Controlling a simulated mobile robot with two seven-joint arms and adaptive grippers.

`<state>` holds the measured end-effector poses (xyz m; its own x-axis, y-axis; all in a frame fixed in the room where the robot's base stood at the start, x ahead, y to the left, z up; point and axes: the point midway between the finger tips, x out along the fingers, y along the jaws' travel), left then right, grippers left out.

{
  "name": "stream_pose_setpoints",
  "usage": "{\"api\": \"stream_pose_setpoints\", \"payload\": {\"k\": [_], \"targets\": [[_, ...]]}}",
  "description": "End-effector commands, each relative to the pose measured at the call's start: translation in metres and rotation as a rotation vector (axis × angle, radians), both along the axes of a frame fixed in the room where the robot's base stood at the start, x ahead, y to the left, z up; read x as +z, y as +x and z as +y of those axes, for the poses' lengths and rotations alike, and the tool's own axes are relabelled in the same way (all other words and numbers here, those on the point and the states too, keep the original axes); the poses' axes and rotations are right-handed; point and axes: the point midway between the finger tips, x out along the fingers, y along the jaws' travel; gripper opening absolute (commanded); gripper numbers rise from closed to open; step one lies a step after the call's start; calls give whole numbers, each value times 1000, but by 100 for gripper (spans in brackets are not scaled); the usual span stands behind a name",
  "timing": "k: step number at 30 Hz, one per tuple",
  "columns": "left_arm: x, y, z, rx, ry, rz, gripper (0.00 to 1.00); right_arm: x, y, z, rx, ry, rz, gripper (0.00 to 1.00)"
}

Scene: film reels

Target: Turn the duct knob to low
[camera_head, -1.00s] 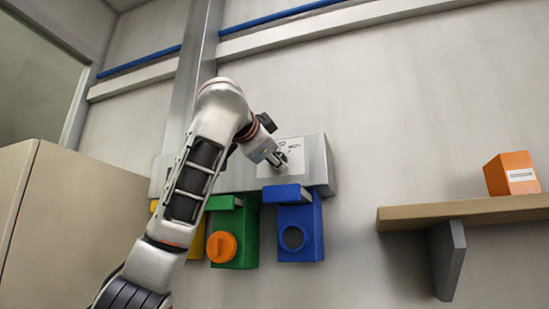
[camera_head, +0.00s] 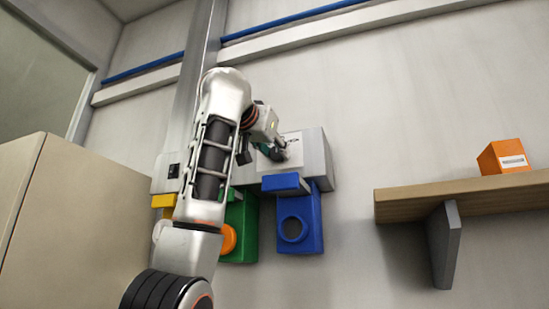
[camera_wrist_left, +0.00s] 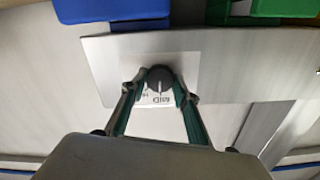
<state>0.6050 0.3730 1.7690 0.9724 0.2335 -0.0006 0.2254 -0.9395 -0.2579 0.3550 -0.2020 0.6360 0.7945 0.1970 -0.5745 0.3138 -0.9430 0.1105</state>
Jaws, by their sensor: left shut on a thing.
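The duct knob (camera_wrist_left: 160,79) is a small dark round knob with a lighter pointer line. It sits on a white label plate (camera_wrist_left: 185,65) on a grey metal box (camera_head: 316,160) on the wall. Printed letters, which seem to read MID, show beside the knob in the left wrist view. My left gripper (camera_head: 281,152) is at the plate, with its two green-sided fingers on either side of the knob, shut on it. In the head view the gripper hides the knob. The lettering for low is not readable. My right gripper is in neither view.
Below the metal box hang a blue unit (camera_head: 312,225) with a round opening, a green unit (camera_head: 246,225) with an orange round part (camera_head: 229,239), and a yellow part (camera_head: 163,201). A wooden shelf (camera_head: 450,200) with an orange box (camera_head: 503,156) is at right. A beige cabinet (camera_head: 70,220) stands left.

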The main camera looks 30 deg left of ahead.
Motion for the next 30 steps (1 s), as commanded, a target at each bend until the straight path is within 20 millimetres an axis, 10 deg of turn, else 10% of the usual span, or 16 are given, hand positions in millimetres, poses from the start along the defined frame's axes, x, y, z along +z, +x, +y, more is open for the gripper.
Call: {"api": "stream_pose_setpoints", "payload": {"k": [30], "targets": [[0,0,-1,0,-784,-187,8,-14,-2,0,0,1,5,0]]}}
